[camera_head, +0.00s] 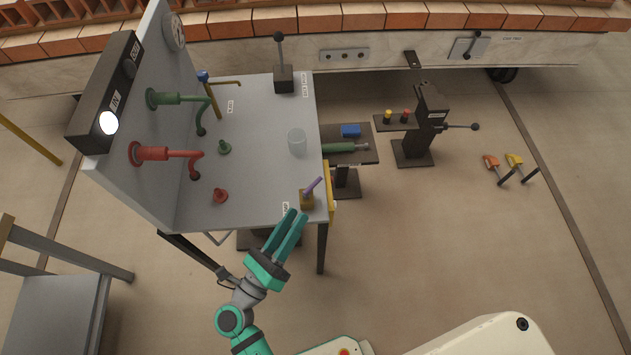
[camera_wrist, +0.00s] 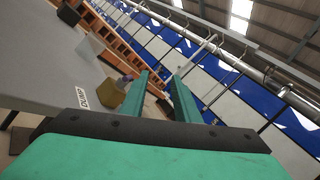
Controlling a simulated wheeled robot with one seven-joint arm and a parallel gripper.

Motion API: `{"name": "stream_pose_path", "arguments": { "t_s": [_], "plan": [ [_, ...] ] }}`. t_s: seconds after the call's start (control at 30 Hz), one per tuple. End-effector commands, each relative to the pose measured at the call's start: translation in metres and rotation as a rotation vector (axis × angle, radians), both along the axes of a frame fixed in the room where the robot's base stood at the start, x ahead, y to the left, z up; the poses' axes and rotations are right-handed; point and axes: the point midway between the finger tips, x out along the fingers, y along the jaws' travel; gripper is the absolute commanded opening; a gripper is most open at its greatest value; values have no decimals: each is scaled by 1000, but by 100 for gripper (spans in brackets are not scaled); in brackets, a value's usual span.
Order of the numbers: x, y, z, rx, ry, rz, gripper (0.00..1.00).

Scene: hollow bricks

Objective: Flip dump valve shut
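The dump valve is a brass-coloured block (camera_head: 307,200) with a purple lever (camera_head: 314,186) at the near right corner of the grey table. The lever slants up to the right. In the wrist view the block (camera_wrist: 113,94) and the purple lever top (camera_wrist: 125,78) show left of my fingers, beside a label (camera_wrist: 83,97) that appears to read DUMP. My gripper (camera_head: 298,213) is just in front of the valve, its fingers pointing up towards it. It is open with a gap between the fingers (camera_wrist: 160,76) and nothing held. Contact with the lever cannot be told.
The grey table (camera_head: 255,130) carries a clear cup (camera_head: 297,141), a green knob (camera_head: 224,147), a red knob (camera_head: 220,195) and a black lever box (camera_head: 284,79). Green (camera_head: 178,98) and red (camera_head: 165,154) pipes stick out from the upright panel.

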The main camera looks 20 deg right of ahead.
Motion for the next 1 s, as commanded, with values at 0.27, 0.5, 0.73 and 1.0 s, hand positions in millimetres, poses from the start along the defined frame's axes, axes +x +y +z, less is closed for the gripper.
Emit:
{"name": "stream_pose_path", "arguments": {
  "t_s": [0.27, 0.5, 0.73, 1.0],
  "plan": [
    [47, -2, -36, 381, -240, -85, 29],
    [59, -6, -47, 469, -289, -113, 29],
    [73, -34, -46, 469, -290, -114, 29],
    [94, -75, -46, 467, -288, -113, 29]
  ]
}}
